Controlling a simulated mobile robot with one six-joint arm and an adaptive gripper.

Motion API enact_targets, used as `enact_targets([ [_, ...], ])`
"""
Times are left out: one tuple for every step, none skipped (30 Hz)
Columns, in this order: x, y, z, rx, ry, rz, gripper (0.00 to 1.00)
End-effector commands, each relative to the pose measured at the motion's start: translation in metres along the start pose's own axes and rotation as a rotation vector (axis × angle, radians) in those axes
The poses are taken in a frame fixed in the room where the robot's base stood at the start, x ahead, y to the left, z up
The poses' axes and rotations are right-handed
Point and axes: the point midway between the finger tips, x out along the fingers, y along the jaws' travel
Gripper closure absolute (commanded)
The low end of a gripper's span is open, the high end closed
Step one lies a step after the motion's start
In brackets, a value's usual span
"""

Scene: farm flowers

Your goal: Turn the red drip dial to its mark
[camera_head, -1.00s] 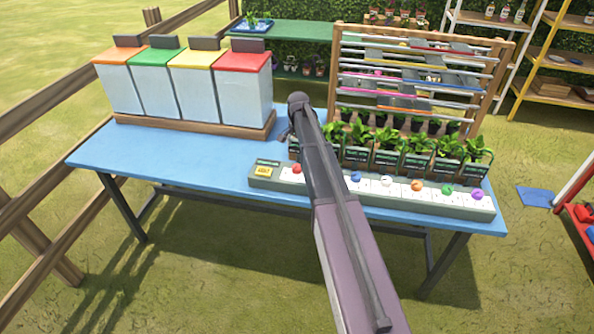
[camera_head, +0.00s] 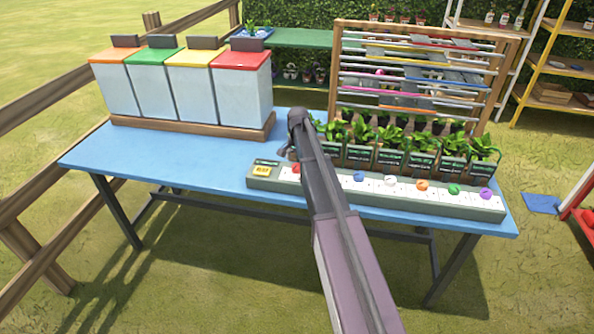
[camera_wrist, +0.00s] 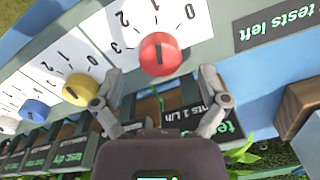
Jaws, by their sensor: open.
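The red dial (camera_wrist: 160,54) sits on a white scale printed with numbers in the wrist view, its short dark line pointing roughly up toward the 1. In the head view the red dial (camera_head: 296,168) is partly covered by my arm. My gripper (camera_wrist: 160,77) is open, with one finger on each side just below the dial; the dial is not held, and I cannot tell if a fingertip touches it. A label (camera_wrist: 190,117) below it, partly hidden by my gripper, reads "nts 1 L/h". The long dial panel (camera_head: 480,210) lies along the table's front edge.
A yellow dial (camera_wrist: 78,88) and a blue dial (camera_wrist: 34,110) are to the left in the wrist view. Potted plants (camera_head: 420,145) stand behind the panel. Lidded bins (camera_head: 240,95) stand at the back left of the blue table (camera_head: 190,165), whose left front is clear.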

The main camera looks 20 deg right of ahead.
Motion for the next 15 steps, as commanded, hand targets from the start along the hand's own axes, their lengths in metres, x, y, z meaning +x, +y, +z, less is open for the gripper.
enact_targets([
  [0.008, 0.0, 0.0, 0.0, 0.0, 0.0, 0.07],
  [0.009, 0.0, 0.0, 0.0, 0.0, 0.0, 0.07],
  [0.012, 0.0, 0.0, 0.0, 0.0, 0.0, 0.07],
  [0.013, 0.0, 0.0, 0.0, 0.0, 0.0, 0.07],
  [0.015, 0.0, 0.0, 0.0, 0.0, 0.0, 0.07],
  [0.016, 0.0, 0.0, 0.0, 0.0, 0.0, 0.07],
  [0.018, 0.0, 0.0, 0.0, 0.0, 0.0, 0.07],
  [0.018, 0.0, 0.0, 0.0, 0.0, 0.0, 0.07],
  [0.019, 0.0, 0.0, 0.0, 0.0, 0.0, 0.07],
  [0.02, 0.0, 0.0, 0.0, 0.0, 0.0, 0.07],
  [0.021, 0.0, 0.0, 0.0, 0.0, 0.0, 0.07],
  [0.021, 0.0, 0.0, 0.0, 0.0, 0.0, 0.07],
  [0.021, 0.0, 0.0, 0.0, 0.0, 0.0, 0.07],
  [0.021, 0.0, 0.0, 0.0, 0.0, 0.0, 0.07],
  [0.021, 0.0, 0.0, 0.0, 0.0, 0.0, 0.07],
])
